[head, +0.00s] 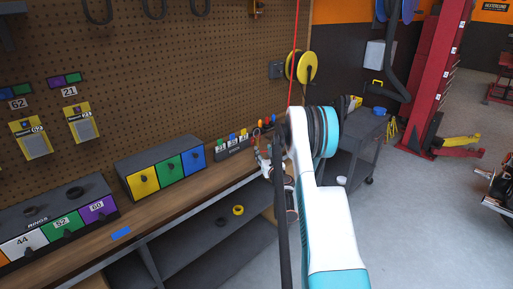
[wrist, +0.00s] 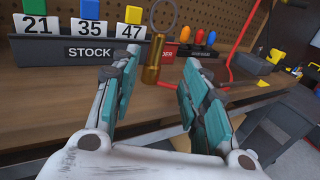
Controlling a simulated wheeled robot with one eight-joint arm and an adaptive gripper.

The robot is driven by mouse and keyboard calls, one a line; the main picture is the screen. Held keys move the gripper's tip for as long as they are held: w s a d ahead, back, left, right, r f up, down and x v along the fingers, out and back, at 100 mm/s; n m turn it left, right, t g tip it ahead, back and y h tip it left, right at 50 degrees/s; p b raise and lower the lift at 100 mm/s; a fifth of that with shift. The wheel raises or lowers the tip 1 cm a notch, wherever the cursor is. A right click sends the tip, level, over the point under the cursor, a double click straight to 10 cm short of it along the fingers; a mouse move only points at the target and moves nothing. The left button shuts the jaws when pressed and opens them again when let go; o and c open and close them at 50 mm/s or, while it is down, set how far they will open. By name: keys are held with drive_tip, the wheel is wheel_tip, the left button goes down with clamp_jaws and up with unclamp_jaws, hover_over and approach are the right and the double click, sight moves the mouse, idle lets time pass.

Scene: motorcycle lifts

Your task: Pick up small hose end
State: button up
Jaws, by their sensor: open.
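A small brass-coloured cylinder (wrist: 152,60), which I take to be the small hose end, stands upright at the workbench in the wrist view. A thin ring shows above it. My gripper (wrist: 160,72) is open, its two teal-and-white fingers spread to the left and right of the cylinder in the picture. The cylinder appears beyond or between the fingertips; I cannot tell the exact depth, and no contact shows. In the head view my gripper (head: 265,162) is over the far end of the bench, partly hidden by my arm, and the brass piece cannot be made out.
The stock bin (wrist: 85,50) with number cards stands left of the cylinder. A dark holder with coloured-handled tools (wrist: 205,48) is behind it. Red tubing (wrist: 232,88) lies to the right. The wooden bench (head: 170,205) has clear surface in front; a grey cart (head: 358,140) stands beyond.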

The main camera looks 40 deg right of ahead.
sight(257, 142)
drive_tip(key=x, duration=0.3)
drive_tip(key=b+x, duration=0.1)
drive_tip(key=x, duration=0.1)
drive_tip(key=b+x, duration=0.1)
drive_tip(key=x, duration=0.2)
drive_tip(key=shift+w+a, duration=0.2)
drive_tip(key=shift+w, duration=0.2)
drive_tip(key=shift+r, duration=0.1)
clamp_jaws()
